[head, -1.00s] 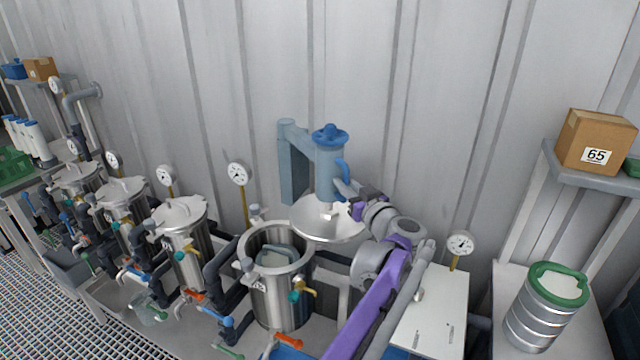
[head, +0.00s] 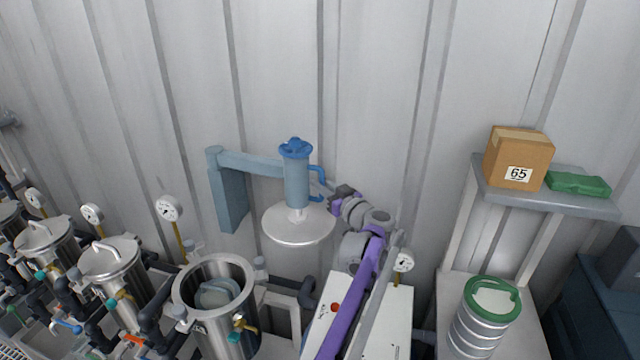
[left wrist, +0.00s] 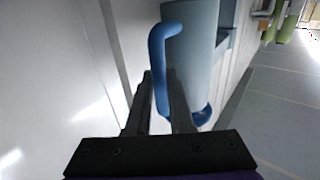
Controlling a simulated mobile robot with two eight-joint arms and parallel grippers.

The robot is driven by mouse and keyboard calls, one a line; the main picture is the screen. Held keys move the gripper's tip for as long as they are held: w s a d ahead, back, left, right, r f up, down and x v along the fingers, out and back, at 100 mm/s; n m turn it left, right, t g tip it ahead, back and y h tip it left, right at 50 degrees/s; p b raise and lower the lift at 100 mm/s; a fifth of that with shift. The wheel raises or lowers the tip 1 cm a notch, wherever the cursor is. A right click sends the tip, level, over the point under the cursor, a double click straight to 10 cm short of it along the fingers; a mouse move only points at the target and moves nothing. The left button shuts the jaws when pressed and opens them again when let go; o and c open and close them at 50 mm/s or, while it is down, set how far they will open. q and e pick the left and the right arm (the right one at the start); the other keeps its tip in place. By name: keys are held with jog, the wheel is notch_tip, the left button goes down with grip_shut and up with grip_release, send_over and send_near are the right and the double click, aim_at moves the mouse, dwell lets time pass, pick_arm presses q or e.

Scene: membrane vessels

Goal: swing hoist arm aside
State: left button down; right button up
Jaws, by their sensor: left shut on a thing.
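The hoist arm is a blue-grey wall bracket (head: 228,195) with a horizontal beam (head: 250,164) reaching right to a cylinder (head: 297,182) topped by a blue handwheel (head: 296,148). A round steel lid (head: 298,225) hangs under the cylinder, to the right of the open vessel (head: 222,325) and clear of its mouth. My left gripper (head: 328,196) is shut on the blue handle (left wrist: 158,65) on the cylinder's right side. In the left wrist view the handle runs between my gripper's fingers (left wrist: 160,95). My right gripper is not in view.
Closed vessels (head: 110,270) with gauges stand in a row at the left. A white box (head: 395,320) is below my left arm. A shelf (head: 560,203) with a carton (head: 518,160) and a steel canister (head: 475,335) with a green ring are at the right. The corrugated wall is close behind the hoist.

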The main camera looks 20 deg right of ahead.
pick_arm(q)
jog(key=shift+w+d, duration=0.1)
jog(key=shift+w, duration=0.15)
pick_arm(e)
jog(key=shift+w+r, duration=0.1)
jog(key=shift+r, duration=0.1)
pick_arm(q)
jog(key=c, duration=0.8)
grip_release()
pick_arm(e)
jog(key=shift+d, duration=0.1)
pick_arm(q)
jog(key=shift+s, duration=0.15)
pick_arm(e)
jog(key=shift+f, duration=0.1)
pick_arm(q)
jog(key=shift+s+d+f, duration=0.15)
jog(key=shift+s, duration=0.15)
jog(key=b+v, duration=0.3)
jog(key=v, duration=0.7)
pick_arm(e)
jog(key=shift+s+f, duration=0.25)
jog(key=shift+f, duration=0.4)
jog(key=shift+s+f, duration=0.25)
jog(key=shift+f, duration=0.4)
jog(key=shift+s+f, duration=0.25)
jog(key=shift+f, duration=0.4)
pick_arm(q)
jog(key=shift+r, duration=0.25)
